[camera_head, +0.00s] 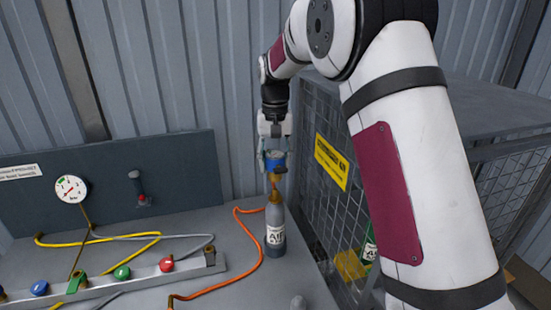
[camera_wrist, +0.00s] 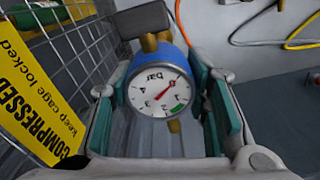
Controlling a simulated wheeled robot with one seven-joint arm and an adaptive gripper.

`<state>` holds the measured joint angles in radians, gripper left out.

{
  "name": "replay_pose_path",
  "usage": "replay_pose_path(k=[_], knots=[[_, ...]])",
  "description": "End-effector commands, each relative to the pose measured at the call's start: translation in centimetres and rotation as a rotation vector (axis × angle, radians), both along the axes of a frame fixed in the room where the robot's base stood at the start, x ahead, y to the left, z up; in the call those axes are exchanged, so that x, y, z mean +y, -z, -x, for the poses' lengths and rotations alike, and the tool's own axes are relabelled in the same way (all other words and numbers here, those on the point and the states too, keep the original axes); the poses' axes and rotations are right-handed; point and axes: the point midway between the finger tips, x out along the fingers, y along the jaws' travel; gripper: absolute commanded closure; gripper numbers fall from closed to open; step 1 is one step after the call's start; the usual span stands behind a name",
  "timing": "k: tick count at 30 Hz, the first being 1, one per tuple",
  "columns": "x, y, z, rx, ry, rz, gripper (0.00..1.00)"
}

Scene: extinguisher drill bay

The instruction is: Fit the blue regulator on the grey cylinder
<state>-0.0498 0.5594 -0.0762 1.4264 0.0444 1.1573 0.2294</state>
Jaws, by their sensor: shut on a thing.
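The blue regulator (camera_head: 276,161) is held in my gripper (camera_head: 273,160), above the top of the grey cylinder. In the wrist view, the regulator (camera_wrist: 158,82) shows a white dial with a red needle and brass fittings, and the teal finger pads of my gripper (camera_wrist: 165,90) are shut on its two sides. The grey cylinder (camera_head: 275,232) stands upright on the bench against the cage, with a label and a brass-coloured top. Whether the regulator's fitting touches the cylinder's top, I cannot tell. The cylinder is not clearly visible in the wrist view.
A mesh cage (camera_head: 317,185) with a yellow sign (camera_head: 331,162) stands close on the right. An orange hose (camera_head: 258,262) curves over the bench (camera_head: 225,230) left of the cylinder. A manifold (camera_head: 135,281) with coloured knobs and a wall gauge (camera_head: 71,188) are further left.

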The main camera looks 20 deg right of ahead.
Motion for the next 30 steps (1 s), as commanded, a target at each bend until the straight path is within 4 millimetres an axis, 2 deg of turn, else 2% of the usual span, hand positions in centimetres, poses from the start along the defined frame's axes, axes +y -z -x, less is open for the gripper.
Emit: replay_pose_path(k=[9,30], knots=[[0.0,2.0,0.0,0.000,0.000,0.000,0.86],[0.0,2.8,0.1,-0.002,0.000,0.000,0.86]])
